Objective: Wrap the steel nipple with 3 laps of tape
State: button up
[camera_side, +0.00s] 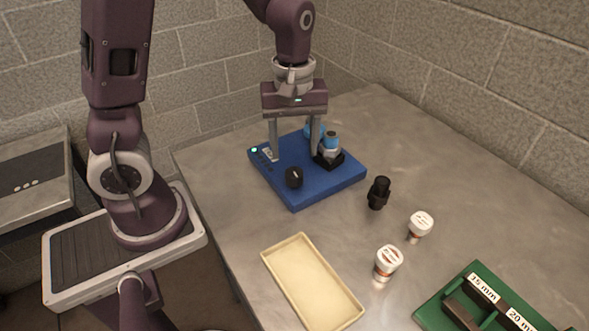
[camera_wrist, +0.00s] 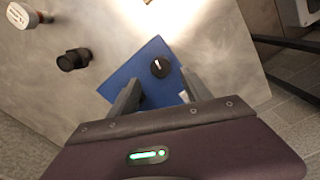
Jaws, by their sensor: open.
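My gripper (camera_side: 294,154) is open above the blue base unit (camera_side: 290,193), its fingers spread wide with nothing visible between them. In the wrist view the open fingers (camera_wrist: 160,96) reach over the same blue base (camera_wrist: 150,58). The base carries a black knob (camera_side: 294,177), a small green light and a black block (camera_side: 329,160) with a grey and light-blue round part (camera_side: 331,143) on it. Another light-blue part shows partly behind my right finger. I cannot tell which part is the steel nipple or the tape. The knob also shows in the wrist view (camera_wrist: 160,68).
A black fitting (camera_side: 378,193) stands right of the base. Two white-capped containers (camera_side: 420,224) (camera_side: 387,262) stand nearer the front. A cream tray (camera_side: 307,277) lies at the front. A green rack (camera_side: 485,306) with size labels is at front right. The grey table between them is clear.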

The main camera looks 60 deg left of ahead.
aim_at(294, 172)
notch_tip(294, 172, down, 7)
jog(key=shift+f, duration=0.1)
grip_shut()
dwell(0.3)
